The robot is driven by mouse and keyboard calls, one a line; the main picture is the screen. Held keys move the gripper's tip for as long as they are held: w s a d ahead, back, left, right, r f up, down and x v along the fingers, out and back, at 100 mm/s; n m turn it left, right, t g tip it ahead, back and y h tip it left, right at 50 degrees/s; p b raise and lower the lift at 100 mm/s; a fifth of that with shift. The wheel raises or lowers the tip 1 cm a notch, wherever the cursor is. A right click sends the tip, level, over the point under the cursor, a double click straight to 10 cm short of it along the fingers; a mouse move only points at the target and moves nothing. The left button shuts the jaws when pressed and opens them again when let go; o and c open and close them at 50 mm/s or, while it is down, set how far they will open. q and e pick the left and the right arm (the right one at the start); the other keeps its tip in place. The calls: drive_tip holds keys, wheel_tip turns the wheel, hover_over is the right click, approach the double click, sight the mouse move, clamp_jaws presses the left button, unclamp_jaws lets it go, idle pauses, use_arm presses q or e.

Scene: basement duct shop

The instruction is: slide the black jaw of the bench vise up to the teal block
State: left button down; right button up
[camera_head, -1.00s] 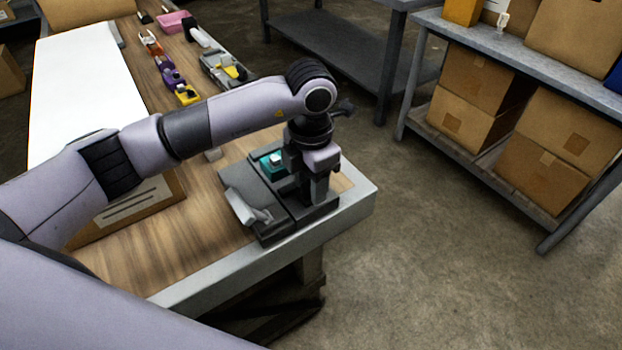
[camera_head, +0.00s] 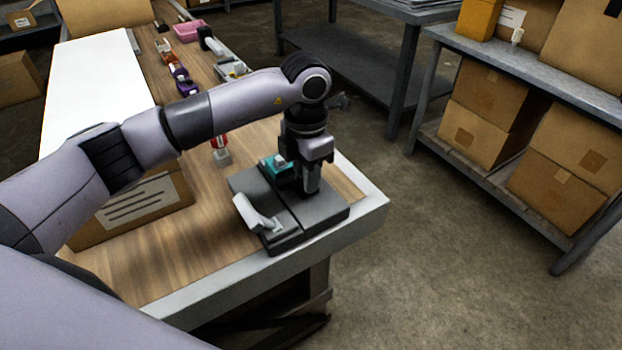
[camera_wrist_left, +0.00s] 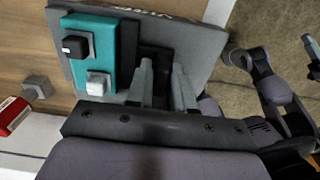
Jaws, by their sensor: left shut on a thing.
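The bench vise has a dark grey base (camera_head: 305,222) and sits at the near right corner of the workbench. The teal block (camera_head: 274,166) lies on it, and shows in the left wrist view (camera_wrist_left: 104,67) with a black and a white piece on top. My left gripper (camera_head: 311,188) points down over the vise, right of the teal block. In the left wrist view its two grey fingers (camera_wrist_left: 164,85) are closed around the black jaw (camera_wrist_left: 157,57), just right of the block. The gripper hides most of this jaw in the head view; whether jaw and block touch is unclear.
A light grey lever-like part (camera_head: 253,212) stands at the vise's near left. A cardboard box (camera_head: 150,205) is left of it on the bench. A shelf of boxes (camera_head: 575,90) stands right across open floor. Something like my other arm (camera_wrist_left: 270,85) shows in the left wrist view.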

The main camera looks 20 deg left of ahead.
use_arm(q)
drive_tip(key=c, duration=1.1)
unclamp_jaws()
drive_tip(key=shift+w, duration=0.1)
drive_tip(key=shift+r+b, duration=0.35)
drive_tip(key=shift+r, duration=3.3)
